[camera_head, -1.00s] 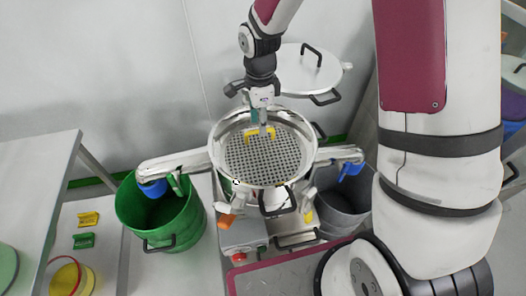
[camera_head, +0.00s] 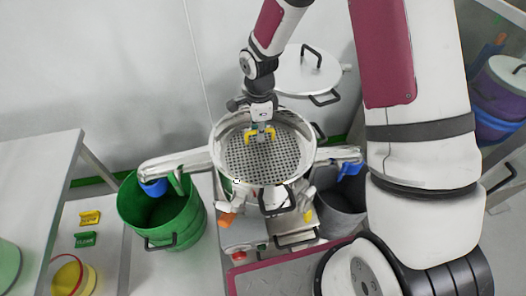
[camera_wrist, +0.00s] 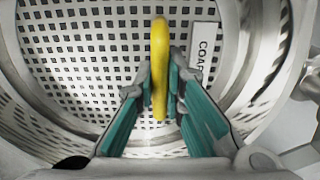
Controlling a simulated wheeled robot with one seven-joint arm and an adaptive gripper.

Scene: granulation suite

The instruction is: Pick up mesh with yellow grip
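The mesh (camera_head: 262,162) is a round grey perforated plate lying in the round steel sieve housing (camera_head: 218,150). Its yellow grip (camera_head: 250,135) is an arched handle standing up near the far side. In the wrist view the grip (camera_wrist: 160,50) runs up the middle, with the mesh (camera_wrist: 90,60) behind it and a white label partly reading "COAR" (camera_wrist: 203,50) beside it. My gripper (camera_head: 262,129) is over the grip from above. In the wrist view my gripper (camera_wrist: 160,85) has its teal-padded fingers close against both sides of the grip, shut on it.
A green bin (camera_head: 160,220) stands left of the housing and a grey bin (camera_head: 340,215) right. A round steel lid (camera_head: 300,72) with a black handle is behind. Yellow (camera_head: 90,218) and green (camera_head: 85,239) tags lie at the left. The housing wall surrounds the mesh.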

